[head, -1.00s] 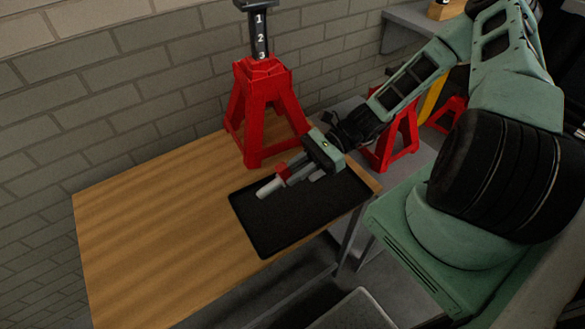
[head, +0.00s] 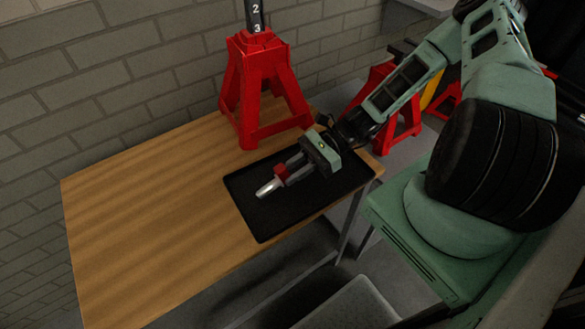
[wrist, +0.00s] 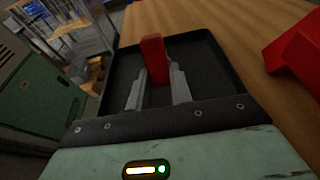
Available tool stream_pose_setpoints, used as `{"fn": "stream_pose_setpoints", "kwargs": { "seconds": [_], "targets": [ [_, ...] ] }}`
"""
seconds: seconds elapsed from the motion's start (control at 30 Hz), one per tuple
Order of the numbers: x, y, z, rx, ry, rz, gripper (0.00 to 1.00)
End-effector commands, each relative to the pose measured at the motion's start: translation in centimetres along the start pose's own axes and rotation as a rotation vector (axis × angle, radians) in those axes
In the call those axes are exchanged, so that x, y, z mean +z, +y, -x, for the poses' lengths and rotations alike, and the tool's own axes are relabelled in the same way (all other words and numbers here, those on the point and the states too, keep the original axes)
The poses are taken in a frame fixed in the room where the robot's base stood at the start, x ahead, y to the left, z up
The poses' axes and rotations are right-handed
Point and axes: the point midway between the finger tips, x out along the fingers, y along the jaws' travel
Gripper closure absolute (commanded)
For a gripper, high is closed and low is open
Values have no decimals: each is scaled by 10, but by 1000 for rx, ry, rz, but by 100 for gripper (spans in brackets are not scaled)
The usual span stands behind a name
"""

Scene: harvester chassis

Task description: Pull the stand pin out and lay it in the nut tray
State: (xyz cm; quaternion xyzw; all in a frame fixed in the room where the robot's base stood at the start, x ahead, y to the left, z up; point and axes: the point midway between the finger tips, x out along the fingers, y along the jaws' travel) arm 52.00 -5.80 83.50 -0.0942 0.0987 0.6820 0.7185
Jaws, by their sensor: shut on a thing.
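My gripper (head: 287,174) is shut on the stand pin, a silver pin with a red head (head: 281,172). The pin's bare silver end (head: 266,189) points to the lower left in the head view. The nut tray (head: 238,208) is a black, shallow, rimmed tray on the wooden bench, and the gripper and pin are over its inside. In the wrist view the red head (wrist: 153,52) stands between the two grey fingers, with the tray's rim (wrist: 232,68) around them. I cannot tell whether the pin touches the tray floor.
A red jack stand (head: 258,95) with a numbered black post stands on the bench behind the tray, near the brick wall. The wooden bench (head: 140,220) is clear to the left. Another red stand (head: 405,125) is beyond the bench at the right.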

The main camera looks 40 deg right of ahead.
Motion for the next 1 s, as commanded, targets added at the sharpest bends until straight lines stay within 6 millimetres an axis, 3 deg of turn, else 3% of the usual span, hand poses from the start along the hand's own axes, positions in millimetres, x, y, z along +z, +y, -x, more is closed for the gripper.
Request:
{"fn": "stream_pose_setpoints", "kwargs": {
  "seconds": [0.17, 0.2, 0.27, 0.67, 0.87, 1.0],
  "targets": [
    [1, 0, 0, 1, -1, 0, 100],
    [1, 0, 0, 1, -1, 0, 70],
    [1, 0, 0, 0, -1, 0, 54],
    [-1, 0, 7, -2, 3, 0, 53],
    [-2, -1, 42, -4, 6, 2, 53],
    [-3, -1, 76, -4, 7, 2, 53]
  ]
}}
